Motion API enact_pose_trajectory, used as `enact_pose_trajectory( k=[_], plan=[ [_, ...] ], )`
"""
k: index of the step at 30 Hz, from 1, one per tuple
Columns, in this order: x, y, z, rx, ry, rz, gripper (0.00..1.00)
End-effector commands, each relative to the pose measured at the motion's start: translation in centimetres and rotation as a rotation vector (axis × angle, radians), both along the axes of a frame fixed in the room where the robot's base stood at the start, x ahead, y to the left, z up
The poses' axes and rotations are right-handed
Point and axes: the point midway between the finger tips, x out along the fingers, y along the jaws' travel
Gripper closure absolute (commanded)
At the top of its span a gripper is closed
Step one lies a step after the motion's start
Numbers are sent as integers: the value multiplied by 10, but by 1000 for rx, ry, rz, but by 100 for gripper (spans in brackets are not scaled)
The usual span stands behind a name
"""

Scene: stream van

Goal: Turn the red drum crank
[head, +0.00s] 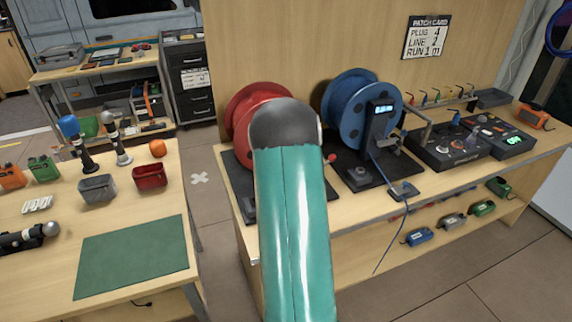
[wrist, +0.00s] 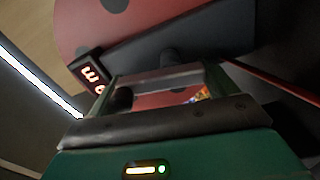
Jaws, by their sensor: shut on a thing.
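The red drum (head: 241,107) stands on a dark base at the left end of the bench, partly hidden behind my green and grey arm. In the wrist view its red face (wrist: 78,28) fills the upper part. My gripper is hidden behind my arm in the head view.
A small display (wrist: 92,72) with red digits is close to the left of my gripper. A blue drum (head: 348,105) with a display post stands just right on the same bench (head: 440,190). A thin red rod (wrist: 275,82) runs at the right in the wrist view. A table (head: 60,225) stands left across a floor gap.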

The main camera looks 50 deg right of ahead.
Motion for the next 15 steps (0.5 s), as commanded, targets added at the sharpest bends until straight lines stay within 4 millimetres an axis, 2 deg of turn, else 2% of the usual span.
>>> enact_pose_trajectory(
  k=[7, 15],
  plan=[
    [0, 2, -2, -103, 67, -1, 38],
    [0, 2, -2, -146, 92, -2, 38]
  ],
)
